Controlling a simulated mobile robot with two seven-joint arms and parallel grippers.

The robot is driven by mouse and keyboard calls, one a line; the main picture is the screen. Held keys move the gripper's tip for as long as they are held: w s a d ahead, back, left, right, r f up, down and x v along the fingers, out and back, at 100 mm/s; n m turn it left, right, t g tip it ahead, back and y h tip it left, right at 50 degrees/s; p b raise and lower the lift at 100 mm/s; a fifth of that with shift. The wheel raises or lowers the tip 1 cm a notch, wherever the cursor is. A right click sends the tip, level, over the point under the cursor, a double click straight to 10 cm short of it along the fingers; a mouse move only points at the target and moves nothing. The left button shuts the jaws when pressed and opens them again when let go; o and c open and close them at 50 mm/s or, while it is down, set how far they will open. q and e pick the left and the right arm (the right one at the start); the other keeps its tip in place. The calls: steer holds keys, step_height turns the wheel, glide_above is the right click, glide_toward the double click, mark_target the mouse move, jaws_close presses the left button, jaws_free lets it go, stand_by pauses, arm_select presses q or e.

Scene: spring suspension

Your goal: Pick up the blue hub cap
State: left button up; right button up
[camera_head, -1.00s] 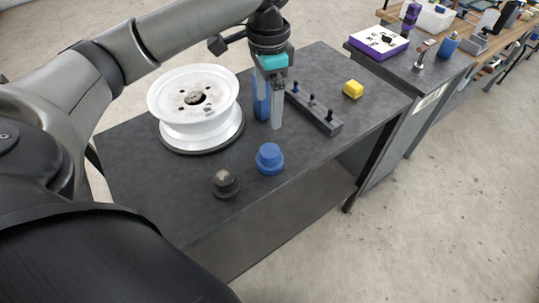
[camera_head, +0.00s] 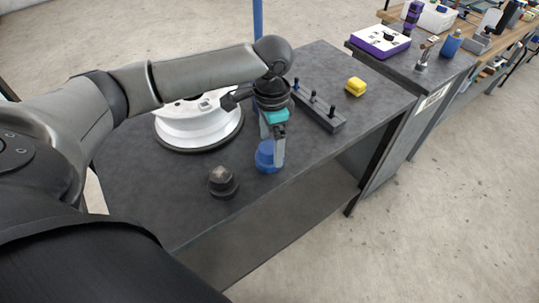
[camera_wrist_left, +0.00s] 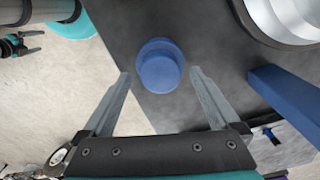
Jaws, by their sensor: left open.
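The blue hub cap (camera_head: 265,157) stands on the dark table near its front edge, partly hidden behind my left gripper in the head view. In the left wrist view the hub cap (camera_wrist_left: 160,68) shows as a round blue piece with a wider rim, just beyond and between the fingertips. My left gripper (camera_head: 272,163) is open and points down over the hub cap. In the left wrist view its two fingers (camera_wrist_left: 160,75) are spread apart with nothing between them touching.
A black hub cap (camera_head: 222,182) sits to the left on the table. The white wheel rim (camera_head: 198,128) stands behind my left arm. A blue post (camera_wrist_left: 286,92) is right of the gripper.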

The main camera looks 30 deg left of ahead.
mark_target(271, 146)
arm_select(q)
steer(key=shift+f, duration=0.9)
steer(key=c, duration=1.1)
steer(key=shift+r, duration=0.1)
step_height(271, 146, up, 23)
steer(key=p, duration=1.1)
